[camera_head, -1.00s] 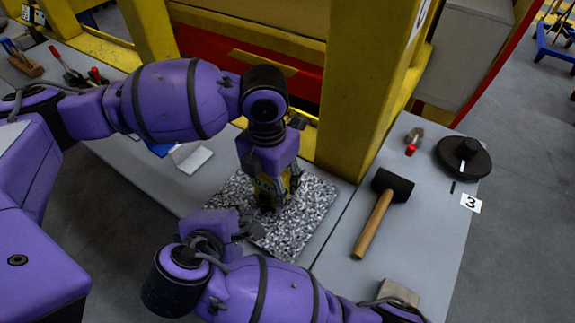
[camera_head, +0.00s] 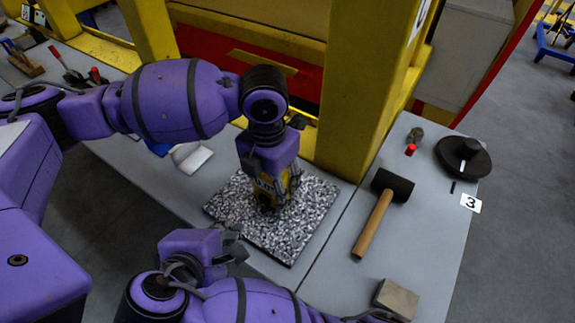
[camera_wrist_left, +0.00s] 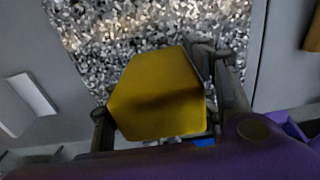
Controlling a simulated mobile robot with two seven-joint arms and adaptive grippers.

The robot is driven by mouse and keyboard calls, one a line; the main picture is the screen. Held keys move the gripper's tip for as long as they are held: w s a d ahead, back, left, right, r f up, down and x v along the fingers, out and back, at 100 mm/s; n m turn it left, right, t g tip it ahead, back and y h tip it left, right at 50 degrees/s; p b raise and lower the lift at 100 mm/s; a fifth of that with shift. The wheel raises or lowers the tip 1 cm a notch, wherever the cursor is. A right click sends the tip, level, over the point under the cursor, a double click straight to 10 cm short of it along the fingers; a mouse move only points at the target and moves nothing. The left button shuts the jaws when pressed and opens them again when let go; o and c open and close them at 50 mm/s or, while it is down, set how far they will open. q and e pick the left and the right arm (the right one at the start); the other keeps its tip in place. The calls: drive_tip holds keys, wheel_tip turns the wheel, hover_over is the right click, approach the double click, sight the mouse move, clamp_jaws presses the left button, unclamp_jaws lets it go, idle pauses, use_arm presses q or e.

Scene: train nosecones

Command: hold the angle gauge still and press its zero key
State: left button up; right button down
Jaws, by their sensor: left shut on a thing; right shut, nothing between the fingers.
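The angle gauge (camera_head: 266,186) is a yellow box with a dark display, standing on a speckled granite plate (camera_head: 290,237). In the left wrist view the gauge (camera_wrist_left: 160,93) shows its plain yellow side between the two fingers. My left gripper (camera_head: 272,196) comes down from above and is shut on the gauge; the arm and fingers hide part of it. My right gripper (camera_head: 238,247) is shut and empty, in front of the plate's near left edge and apart from the gauge. The zero key cannot be made out.
A black-headed mallet (camera_head: 376,220) lies right of the plate. A grey block (camera_head: 396,299) sits near the right arm. A black round disc (camera_head: 463,156) and a red-tipped tool (camera_head: 412,143) lie farther right. A yellow post (camera_head: 360,90) rises behind the plate.

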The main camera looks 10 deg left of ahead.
use_arm(q)
drive_tip(key=o, duration=1)
drive_tip(key=shift+o, duration=0.2)
